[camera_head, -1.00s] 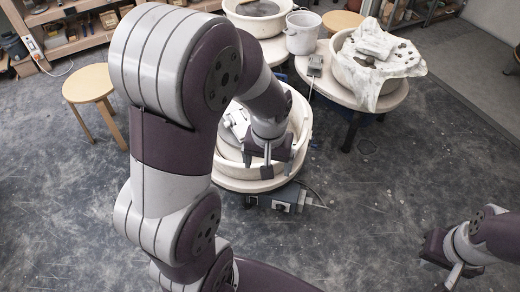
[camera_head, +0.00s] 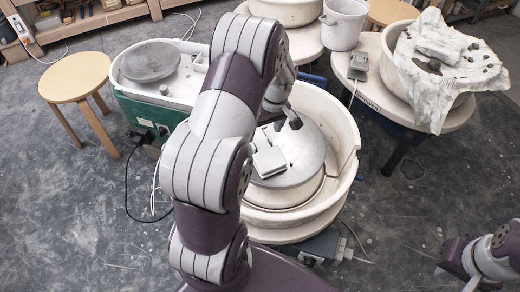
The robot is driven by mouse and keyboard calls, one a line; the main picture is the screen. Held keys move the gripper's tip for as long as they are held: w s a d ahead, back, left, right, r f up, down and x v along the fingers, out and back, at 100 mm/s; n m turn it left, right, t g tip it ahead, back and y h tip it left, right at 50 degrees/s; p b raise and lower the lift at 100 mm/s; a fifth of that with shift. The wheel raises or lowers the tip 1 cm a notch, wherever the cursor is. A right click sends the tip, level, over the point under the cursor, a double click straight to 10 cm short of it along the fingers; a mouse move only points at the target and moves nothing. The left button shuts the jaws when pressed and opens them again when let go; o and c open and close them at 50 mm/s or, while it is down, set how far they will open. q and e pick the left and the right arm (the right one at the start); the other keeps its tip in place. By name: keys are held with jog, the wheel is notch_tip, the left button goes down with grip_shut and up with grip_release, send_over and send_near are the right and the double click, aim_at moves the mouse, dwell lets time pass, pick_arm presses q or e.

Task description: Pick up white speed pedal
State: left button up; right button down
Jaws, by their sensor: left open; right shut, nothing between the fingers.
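The white speed pedal (camera_head: 268,158) lies on the grey wheel head (camera_head: 305,168) of the near potter's wheel, inside its cream splash pan (camera_head: 338,190). My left gripper (camera_head: 287,122) is just behind and above the pedal in the picture, open, with nothing seen between its fingers. It looks apart from the pedal, though part of it is hidden by my own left arm, which also covers the wheel's left side. My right gripper (camera_head: 455,277) is at the lower right, shut and empty, over the floor and far from the wheel.
A grey pedal (camera_head: 369,68) sits on the table edge at the right, near a white bucket (camera_head: 343,24) and a cloth-draped basin (camera_head: 447,70). A green-bodied wheel (camera_head: 140,112) and wooden stool (camera_head: 76,80) stand at left. Cables lie on the floor.

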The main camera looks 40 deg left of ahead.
aim_at(262, 139)
pick_arm(q)
jog(key=f, duration=0.3)
jog(key=shift+a, duration=0.2)
jog(key=shift+s+r, duration=0.1)
jog(key=c, duration=1.5)
grip_shut()
jog(key=shift+r, duration=0.15)
